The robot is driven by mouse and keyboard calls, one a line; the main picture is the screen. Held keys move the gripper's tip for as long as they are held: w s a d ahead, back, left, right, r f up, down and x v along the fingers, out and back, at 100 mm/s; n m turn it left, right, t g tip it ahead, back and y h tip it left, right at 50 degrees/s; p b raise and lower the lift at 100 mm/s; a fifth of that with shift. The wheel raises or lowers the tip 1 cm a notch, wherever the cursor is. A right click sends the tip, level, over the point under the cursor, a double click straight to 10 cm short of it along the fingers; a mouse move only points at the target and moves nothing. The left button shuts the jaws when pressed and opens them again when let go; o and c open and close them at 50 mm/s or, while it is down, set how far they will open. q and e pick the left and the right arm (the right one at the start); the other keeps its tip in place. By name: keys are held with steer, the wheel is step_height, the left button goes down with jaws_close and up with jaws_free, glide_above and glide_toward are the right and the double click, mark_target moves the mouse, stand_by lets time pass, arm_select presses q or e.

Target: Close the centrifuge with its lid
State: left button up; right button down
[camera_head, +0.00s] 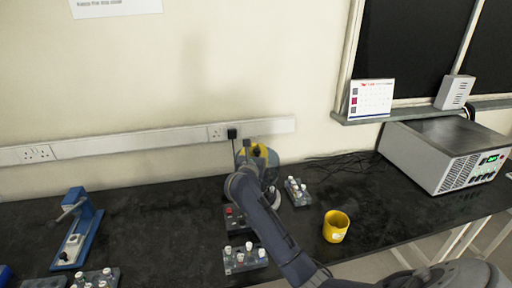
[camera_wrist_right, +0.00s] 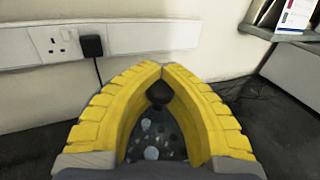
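My right gripper (camera_head: 258,153) is at the back of the bench near the wall socket, and its arm hides most of what lies there. In the right wrist view the yellow fingers of the right gripper (camera_wrist_right: 161,68) meet at their tips, with a dark knob (camera_wrist_right: 159,94) between them. The knob looks like the handle of the centrifuge lid. Below it is a dark grey surface with several pale round spots (camera_wrist_right: 152,142); I cannot tell whether this is the lid or the centrifuge's inside. The centrifuge body cannot be made out clearly. My left gripper is out of view.
Racks with capped tubes stand near the arm, one in front (camera_head: 245,259) and one to its right (camera_head: 297,191). A yellow mug (camera_head: 336,227) stands to the right. A blue device (camera_head: 78,228) is at left and a grey instrument (camera_head: 445,152) at right. The bench centre-left is clear.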

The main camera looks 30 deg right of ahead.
steer(key=shift+f, duration=1.8)
steer(key=shift+f, duration=3.9)
stand_by(0.8)
steer(key=c, duration=0.9)
jaws_free()
steer(key=shift+c, duration=0.2)
steer(key=shift+r, duration=0.1)
